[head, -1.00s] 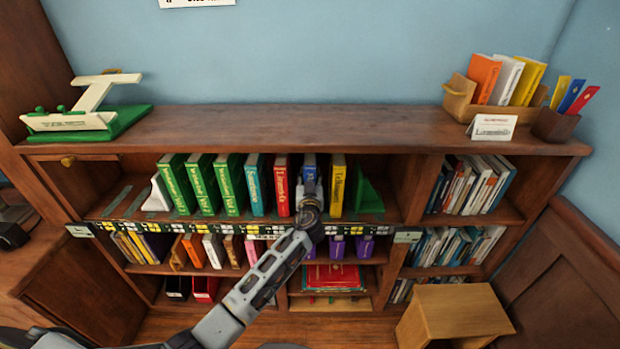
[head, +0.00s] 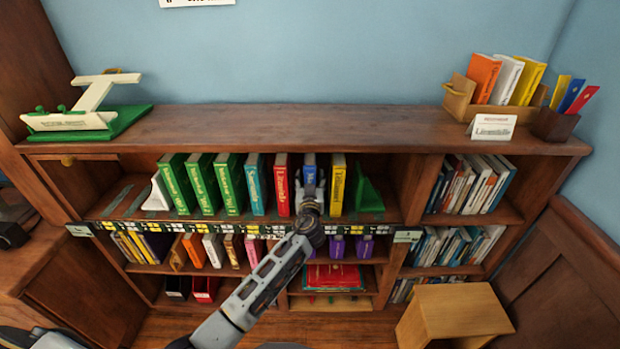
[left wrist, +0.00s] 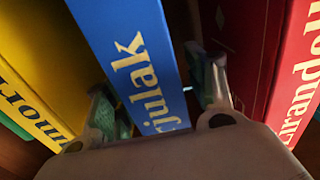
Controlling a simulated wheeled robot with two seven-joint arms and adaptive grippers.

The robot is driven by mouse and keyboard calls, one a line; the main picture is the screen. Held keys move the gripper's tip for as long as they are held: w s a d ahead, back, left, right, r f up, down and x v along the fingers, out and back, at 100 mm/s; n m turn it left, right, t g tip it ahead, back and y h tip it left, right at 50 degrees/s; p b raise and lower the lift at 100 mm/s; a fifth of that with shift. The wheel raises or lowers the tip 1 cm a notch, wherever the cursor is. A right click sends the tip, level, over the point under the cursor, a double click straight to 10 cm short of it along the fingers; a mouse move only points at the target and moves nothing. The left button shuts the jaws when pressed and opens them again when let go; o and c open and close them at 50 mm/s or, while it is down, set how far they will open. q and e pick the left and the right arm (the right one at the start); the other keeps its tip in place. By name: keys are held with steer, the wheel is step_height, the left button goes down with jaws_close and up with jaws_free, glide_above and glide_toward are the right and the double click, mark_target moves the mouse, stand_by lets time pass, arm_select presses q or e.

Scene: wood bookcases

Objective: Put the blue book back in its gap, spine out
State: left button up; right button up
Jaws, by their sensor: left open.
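The blue book (head: 309,172) stands upright on the top shelf with its lettered spine facing out, between a red book (head: 281,184) and a yellow book (head: 337,185). My left gripper (head: 312,196) is in front of its lower spine, and hides that part in the head view. In the left wrist view the blue book (left wrist: 125,50) shows between the open fingers of my left gripper (left wrist: 160,95), one finger toward the yellow book (left wrist: 40,65), the other toward the red book (left wrist: 290,70). I cannot tell whether the fingers touch it. My right gripper is not in view.
Green books (head: 202,184) and a teal book (head: 256,185) stand left of the red one. A green bookend (head: 368,194) stands right of the yellow book. A wooden step stool (head: 462,312) is on the floor at right. A label strip runs along the shelf edge.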

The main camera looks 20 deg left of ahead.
arm_select(q)
steer(key=b+v, duration=0.1)
steer(key=v, duration=0.9)
steer(key=shift+s, duration=0.3)
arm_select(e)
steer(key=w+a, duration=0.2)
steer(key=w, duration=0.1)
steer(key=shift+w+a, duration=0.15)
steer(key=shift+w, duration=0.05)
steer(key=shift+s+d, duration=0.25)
